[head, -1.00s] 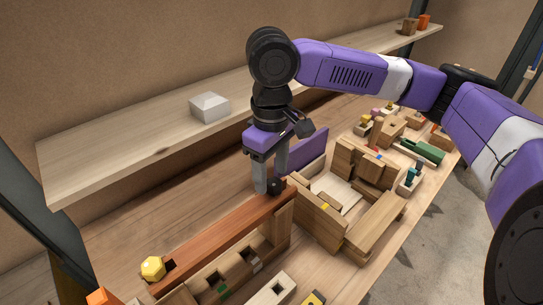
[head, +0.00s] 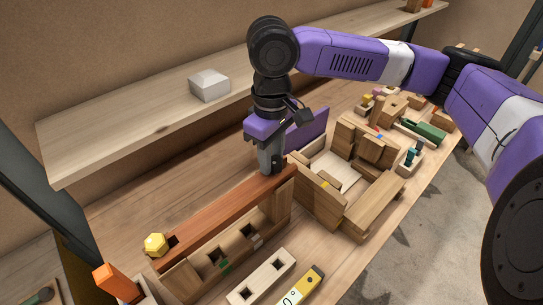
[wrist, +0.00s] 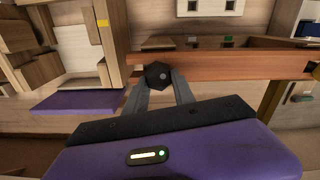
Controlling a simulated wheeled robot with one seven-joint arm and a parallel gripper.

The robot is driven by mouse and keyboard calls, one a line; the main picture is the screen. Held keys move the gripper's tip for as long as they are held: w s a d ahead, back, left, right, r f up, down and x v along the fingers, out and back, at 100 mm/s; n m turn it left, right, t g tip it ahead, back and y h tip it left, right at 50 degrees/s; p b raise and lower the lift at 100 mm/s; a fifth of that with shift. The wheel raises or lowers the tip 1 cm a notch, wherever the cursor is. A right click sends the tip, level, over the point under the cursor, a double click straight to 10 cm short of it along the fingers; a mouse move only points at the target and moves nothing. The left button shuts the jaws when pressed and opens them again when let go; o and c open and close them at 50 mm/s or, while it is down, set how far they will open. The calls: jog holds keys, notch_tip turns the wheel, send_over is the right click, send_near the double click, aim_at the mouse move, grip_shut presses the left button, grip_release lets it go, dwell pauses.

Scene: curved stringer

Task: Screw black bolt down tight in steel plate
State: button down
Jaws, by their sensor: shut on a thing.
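The black bolt (wrist: 158,75) shows its dark hexagonal head in the wrist view, at the end of the reddish-brown beam (wrist: 225,66). My gripper (wrist: 160,82) is shut on the bolt, with one grey finger on each side of the head. In the head view my gripper (head: 271,166) points down at the right end of the beam (head: 220,215), and the fingers largely hide the bolt. The bolt's shank is hidden. I cannot make out a steel plate under the bolt; the surface around it looks like wood.
A yellow hexagonal bolt (head: 155,244) is at the beam's left end. A wooden box-like assembly (head: 350,180) stands close right of the gripper. A shelf (head: 150,120) with a pale block (head: 209,85) runs behind. A yellow level (head: 300,290) lies in front.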

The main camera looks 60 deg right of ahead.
jog(key=m+p, duration=0.2)
jog(key=m, duration=0.1)
jog(key=shift+s+r+m, duration=0.1)
jog(key=shift+r+m, duration=0.1)
jog(key=shift+m, duration=0.1)
jog(key=m+p, duration=0.1)
jog(key=m, duration=0.1)
jog(key=m+p, duration=0.1)
jog(key=shift+s+d+f+m+p, duration=0.1)
jog(key=shift+d+f+m+p, duration=0.1)
jog(key=shift+m+p, duration=0.2)
jog(key=shift+d+f+m, duration=0.1)
jog(key=shift+f+m, duration=0.1)
jog(key=shift+m, duration=0.1)
jog(key=shift+m, duration=0.6)
jog(key=m, duration=0.5)
jog(key=shift+s+d+f, duration=0.1)
jog(key=shift+s, duration=0.1)
jog(key=shift+s+m, duration=0.1)
jog(key=shift+m, duration=0.8)
jog(key=c, duration=0.9)
grip_release()
jog(key=shift+f, duration=0.1)
